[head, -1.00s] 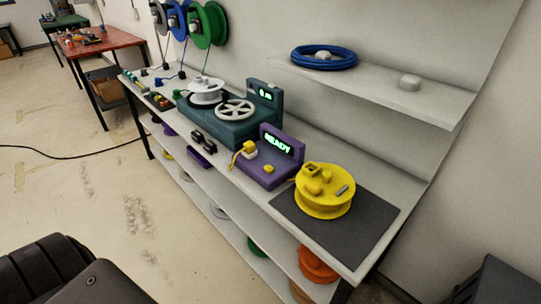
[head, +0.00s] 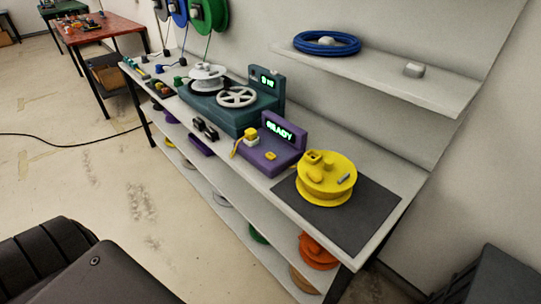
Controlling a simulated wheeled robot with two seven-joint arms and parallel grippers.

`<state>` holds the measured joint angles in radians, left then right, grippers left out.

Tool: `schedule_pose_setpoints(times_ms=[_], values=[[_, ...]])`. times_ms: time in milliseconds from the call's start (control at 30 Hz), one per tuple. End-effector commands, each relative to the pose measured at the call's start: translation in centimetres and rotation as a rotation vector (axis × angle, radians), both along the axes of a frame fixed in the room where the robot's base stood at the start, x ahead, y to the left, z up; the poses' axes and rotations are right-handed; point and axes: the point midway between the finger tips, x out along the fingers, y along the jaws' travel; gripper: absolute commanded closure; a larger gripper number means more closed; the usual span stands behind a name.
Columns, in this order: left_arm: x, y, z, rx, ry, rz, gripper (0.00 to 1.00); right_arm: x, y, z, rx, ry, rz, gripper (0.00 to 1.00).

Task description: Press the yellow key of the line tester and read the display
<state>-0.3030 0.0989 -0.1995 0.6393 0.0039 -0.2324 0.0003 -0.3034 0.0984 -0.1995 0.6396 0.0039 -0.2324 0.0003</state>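The purple line tester (head: 278,149) stands on the long white bench in the head view. Its display (head: 280,131) is lit green and reads READY. The small yellow key (head: 270,155) sits on top of its flat base. A yellow and white plug (head: 250,138) with a yellow lead is at the base's left side; I cannot tell whether it is plugged in. Neither gripper is in view.
A yellow spool (head: 327,185) stands on a dark mat (head: 362,218) right of the tester. A teal winding machine (head: 222,113) with a wheel stands to its left. A shelf (head: 385,83) with a blue cable coil (head: 327,43) overhangs the bench's back. Open floor (head: 85,190) lies in front.

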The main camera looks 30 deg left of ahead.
Motion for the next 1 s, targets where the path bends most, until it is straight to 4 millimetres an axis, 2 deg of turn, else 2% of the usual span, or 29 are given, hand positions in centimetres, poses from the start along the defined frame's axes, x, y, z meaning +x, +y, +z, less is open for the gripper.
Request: schedule_pose_setpoints(times_ms=[33,300,400,1000], values=[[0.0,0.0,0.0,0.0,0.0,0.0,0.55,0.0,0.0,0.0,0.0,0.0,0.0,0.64],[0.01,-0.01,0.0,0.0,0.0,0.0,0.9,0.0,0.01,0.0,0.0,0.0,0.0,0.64],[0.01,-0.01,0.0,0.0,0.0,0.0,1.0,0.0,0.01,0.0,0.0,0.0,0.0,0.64],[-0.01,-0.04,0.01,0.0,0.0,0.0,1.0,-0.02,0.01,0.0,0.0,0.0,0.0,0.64]])
